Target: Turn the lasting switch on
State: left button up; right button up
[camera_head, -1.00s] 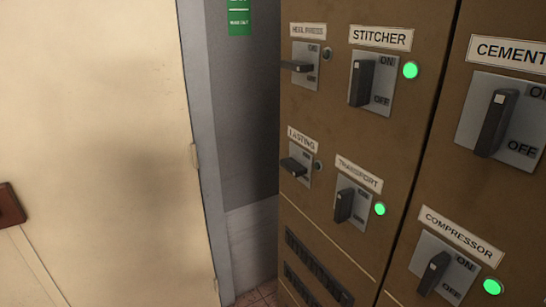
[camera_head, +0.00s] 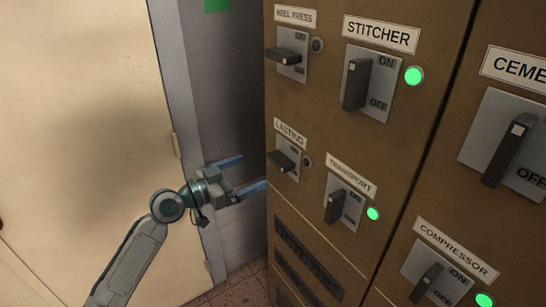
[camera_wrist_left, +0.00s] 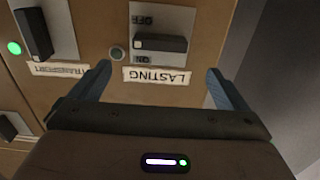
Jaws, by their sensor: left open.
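The lasting switch (camera_head: 284,160) is a dark lever on a grey plate under a LASTING label. Its lever lies horizontal and the lamp beside it (camera_head: 308,161) is dark. My left gripper (camera_head: 255,174) is open and empty, just left of the cabinet and a little below the switch in the head view. In the left wrist view, upside down, the lasting switch (camera_wrist_left: 160,43) shows between and beyond the open fingers of my left gripper (camera_wrist_left: 157,82), with its lever sideways. No finger visibly touches the lever. My right gripper is out of view.
The brown cabinet (camera_head: 310,215) carries nearby switches: heel press (camera_head: 288,56) above with a dark lamp, stitcher (camera_head: 357,84), transport (camera_head: 336,205) and compressor (camera_head: 427,283) with green lamps. A cream door (camera_head: 70,110) stands left. A gap with a grey wall lies between.

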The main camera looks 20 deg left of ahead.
aim_at(275, 161)
pick_arm(q)
jog(key=p+x, duration=0.3)
jog(key=x, duration=0.5)
jog(key=shift+w+d+r+p, duration=0.15)
jog(key=shift+w+d+p, duration=0.05)
jog(key=shift+w+p, duration=0.1)
jog(key=shift+w+d, duration=0.45)
jog(key=shift+w, duration=0.05)
jog(key=shift+c, duration=0.3)
jog(key=c, duration=0.9)
